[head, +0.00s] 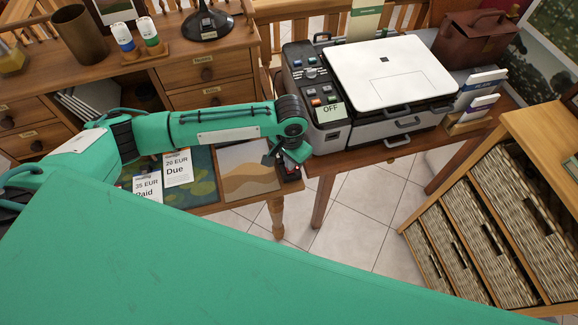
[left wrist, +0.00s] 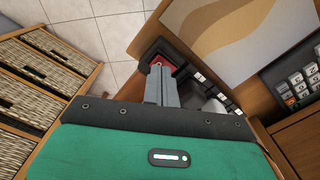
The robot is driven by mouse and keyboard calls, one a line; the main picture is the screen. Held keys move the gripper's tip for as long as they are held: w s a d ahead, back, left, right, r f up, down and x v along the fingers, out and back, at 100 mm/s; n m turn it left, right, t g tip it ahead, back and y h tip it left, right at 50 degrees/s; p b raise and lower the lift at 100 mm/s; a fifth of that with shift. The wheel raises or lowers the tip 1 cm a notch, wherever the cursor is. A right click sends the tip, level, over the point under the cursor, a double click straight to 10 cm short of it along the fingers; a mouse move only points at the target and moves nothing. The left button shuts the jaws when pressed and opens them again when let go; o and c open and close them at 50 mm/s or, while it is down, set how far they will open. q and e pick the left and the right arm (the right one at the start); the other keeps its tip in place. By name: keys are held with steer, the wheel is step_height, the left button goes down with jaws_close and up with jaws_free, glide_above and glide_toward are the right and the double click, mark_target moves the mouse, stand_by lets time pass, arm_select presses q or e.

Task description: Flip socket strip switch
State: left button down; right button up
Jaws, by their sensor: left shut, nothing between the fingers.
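The socket strip (left wrist: 203,82) is a dark bar at the desk edge in the left wrist view, with a red part (left wrist: 157,62) at its far end and pale blocks along it. In the head view only a dark, partly red bit of the strip (head: 291,173) shows beneath my left gripper (head: 294,156). My left gripper's fingers (left wrist: 160,75) are shut and empty. Their tips are close to the red end, overlapping it in the wrist view; I cannot tell whether they touch. The switch position is not clear. My right gripper is not in view.
A printer (head: 388,75) with a panel reading OFF stands right of my left arm. A picture of dunes (head: 248,167) and bill papers (head: 177,168) lie on the desk. A wicker-basket shelf (head: 470,235) is at the right. Tiled floor (head: 345,215) lies open between.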

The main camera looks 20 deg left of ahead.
arm_select(q)
steer(key=shift+f, duration=0.85)
stand_by(0.3)
steer(key=shift+r, duration=0.1)
step_height(320, 180, up, 7)
steer(key=p, duration=0.8)
stand_by(0.5)
